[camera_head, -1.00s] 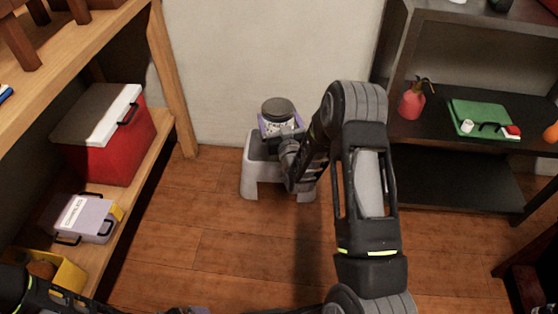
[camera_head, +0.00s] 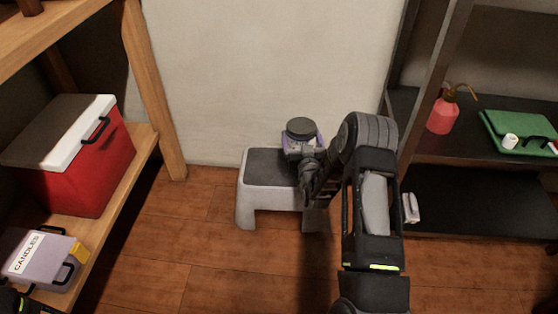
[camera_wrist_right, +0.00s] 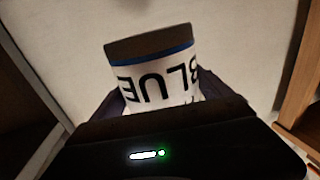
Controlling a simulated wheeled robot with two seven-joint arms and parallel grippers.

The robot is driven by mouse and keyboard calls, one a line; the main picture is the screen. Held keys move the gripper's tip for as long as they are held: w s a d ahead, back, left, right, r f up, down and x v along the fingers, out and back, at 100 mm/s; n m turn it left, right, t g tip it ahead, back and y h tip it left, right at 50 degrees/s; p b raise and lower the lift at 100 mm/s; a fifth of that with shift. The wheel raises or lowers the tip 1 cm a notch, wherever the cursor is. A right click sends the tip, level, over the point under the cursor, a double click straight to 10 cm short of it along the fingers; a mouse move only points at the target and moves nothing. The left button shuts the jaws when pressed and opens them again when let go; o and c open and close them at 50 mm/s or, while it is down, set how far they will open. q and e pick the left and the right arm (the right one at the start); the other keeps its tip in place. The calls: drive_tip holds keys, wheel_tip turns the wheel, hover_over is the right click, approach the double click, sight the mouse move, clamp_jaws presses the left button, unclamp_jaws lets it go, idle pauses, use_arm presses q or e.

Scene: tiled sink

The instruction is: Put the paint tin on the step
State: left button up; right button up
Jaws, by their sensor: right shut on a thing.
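The paint tin (camera_head: 301,129) has a dark lid, and its label reads BLUE in the right wrist view (camera_wrist_right: 160,80). My right gripper (camera_head: 305,152) is shut on the tin, with a finger on each side in the wrist view. The step (camera_head: 258,165) is a grey stool with a dark top, standing on the floor near the wall. In the head view the tin is at the step's back right part. I cannot tell whether its base touches the top. My arm hides the step's right side.
A wooden shelf on the left holds a red cooler (camera_head: 80,165) and a candles box (camera_head: 38,257). A dark shelf on the right holds a red spray bottle (camera_head: 441,116) and a green folded item (camera_head: 510,130). The step's left top is clear.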

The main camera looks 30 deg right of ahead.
drive_tip(key=shift+r, duration=0.25)
drive_tip(key=shift+f+b, duration=1.5)
drive_tip(key=shift+f, duration=1.7)
drive_tip(key=shift+f+b, duration=1)
drive_tip(key=shift+f, duration=0.9)
drive_tip(key=shift+r, duration=0.1)
drive_tip(key=o, duration=1.8)
drive_tip(key=shift+f, duration=0.3)
drive_tip(key=shift+o, duration=0.2)
